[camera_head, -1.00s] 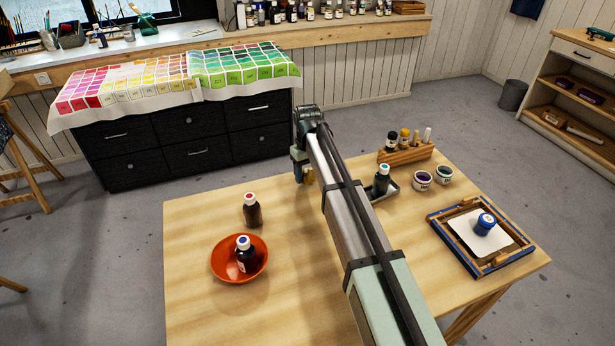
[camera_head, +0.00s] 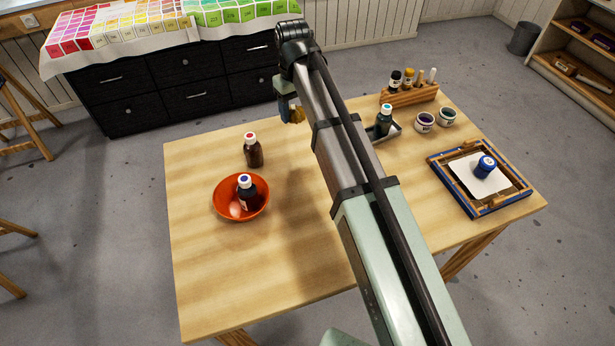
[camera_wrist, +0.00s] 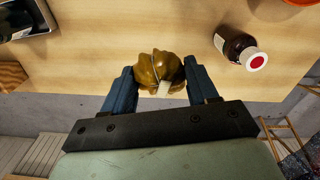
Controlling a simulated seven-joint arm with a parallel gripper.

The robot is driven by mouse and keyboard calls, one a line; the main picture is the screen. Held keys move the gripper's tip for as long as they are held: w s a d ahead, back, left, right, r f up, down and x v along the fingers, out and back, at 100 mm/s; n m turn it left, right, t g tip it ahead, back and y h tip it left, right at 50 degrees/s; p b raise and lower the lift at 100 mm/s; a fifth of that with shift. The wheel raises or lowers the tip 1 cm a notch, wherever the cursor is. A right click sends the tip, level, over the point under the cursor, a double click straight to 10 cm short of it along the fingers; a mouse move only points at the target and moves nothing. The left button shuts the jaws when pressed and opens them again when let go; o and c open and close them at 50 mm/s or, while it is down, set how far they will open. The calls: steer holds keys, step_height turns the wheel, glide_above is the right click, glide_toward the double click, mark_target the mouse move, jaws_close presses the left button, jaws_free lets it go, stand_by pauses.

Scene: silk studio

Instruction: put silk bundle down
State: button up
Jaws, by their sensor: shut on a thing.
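The silk bundle (camera_wrist: 160,72) is a golden-brown, folded lump with a pale tag, seen in the wrist view. My gripper (camera_wrist: 160,85) is shut on it, with one blue finger on each side. In the head view the bundle shows as a small yellow-brown patch (camera_head: 297,115) under my gripper (camera_head: 290,108), near the far edge of the wooden table (camera_head: 215,270). Bare tabletop shows beyond the bundle in the wrist view. I cannot tell how high above the table it is.
A red-capped bottle (camera_head: 253,151) and an orange bowl (camera_head: 228,205) holding a blue-capped bottle (camera_head: 246,192) stand left. A tray with a dark bottle (camera_head: 384,121), a wooden rack (camera_head: 410,95), jars (camera_head: 425,122) and a blue-edged frame (camera_head: 480,205) are right. The front left tabletop is clear.

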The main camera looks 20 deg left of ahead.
steer(key=s+d+f, duration=0.2)
steer(key=s+d, duration=0.6)
steer(key=s, duration=0.2)
steer(key=shift+d+f, duration=0.15)
steer(key=shift+f, duration=4.65)
steer(key=shift+f, duration=0.1)
steer(key=o, duration=1)
steer(key=shift+o, duration=0.2)
step_height(320, 180, up, 12)
steer(key=shift+w, duration=0.1)
